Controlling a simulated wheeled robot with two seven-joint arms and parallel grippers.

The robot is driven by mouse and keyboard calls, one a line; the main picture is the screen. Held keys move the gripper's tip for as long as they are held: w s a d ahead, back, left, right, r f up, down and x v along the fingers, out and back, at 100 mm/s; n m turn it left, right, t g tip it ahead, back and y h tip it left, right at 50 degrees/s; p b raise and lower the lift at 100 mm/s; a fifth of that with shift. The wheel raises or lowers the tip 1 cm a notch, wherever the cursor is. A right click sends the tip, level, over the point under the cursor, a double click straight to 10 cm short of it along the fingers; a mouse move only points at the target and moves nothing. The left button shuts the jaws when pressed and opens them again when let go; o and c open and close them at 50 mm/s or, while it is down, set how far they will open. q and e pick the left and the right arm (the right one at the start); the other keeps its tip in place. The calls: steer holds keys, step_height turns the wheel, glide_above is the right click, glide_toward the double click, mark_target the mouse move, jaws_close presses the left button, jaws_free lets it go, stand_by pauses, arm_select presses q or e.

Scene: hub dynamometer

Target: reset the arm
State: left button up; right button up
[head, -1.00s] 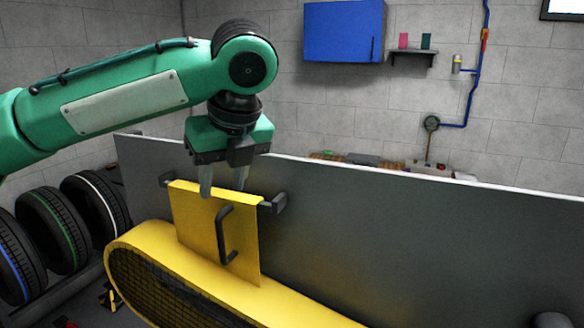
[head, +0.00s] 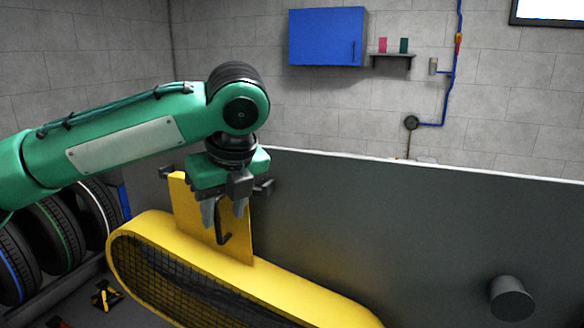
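My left arm, green with a pale plate, comes in from the left. My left gripper (head: 224,216) points down with its two grey fingers apart. In the picture it lies in front of a yellow upright plate (head: 187,208) and covers the upper part of the dark handle (head: 222,238) on that plate. I cannot tell whether the fingers touch the handle, and nothing shows clearly held between them. The yellow plate stands on a yellow guard with black mesh (head: 160,268). My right gripper is not in view.
A dark grey panel (head: 400,230) stands behind the guard, with a dark cylinder (head: 511,297) on it at lower right. Several tyres (head: 60,235) stand on a rack at left. A blue cabinet (head: 327,36) and a small shelf (head: 392,56) hang on the back wall.

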arm_select(q)
steer(key=s+d+f+n+h, duration=0.2)
steer(key=d+f+n+h, duration=0.1)
steer(key=f, duration=0.6)
steer(key=s+d+f+n+h, duration=0.2)
steer(key=s+d+f+n, duration=0.1)
steer(key=f, duration=0.7)
steer(key=s+d+f+n+h, duration=0.2)
steer(key=d+f+h, duration=0.15)
steer(key=f, duration=0.55)
steer(key=s+a+f+n+y, duration=0.6)
steer(key=s+a+f+n, duration=1.2)
steer(key=s+a+f, duration=0.3)
step_height(320, 180, down, 33)
steer(key=g+b, duration=0.1)
steer(key=b, duration=0.3)
steer(key=s+a+f+b, duration=0.2)
steer(key=s+f, duration=0.7)
steer(key=f, duration=0.3)
steer(key=s+a+f+g+b, duration=0.1)
steer(key=s+a+f+b, duration=0.1)
steer(key=s+f, duration=0.8)
steer(key=shift+f, duration=1.15)
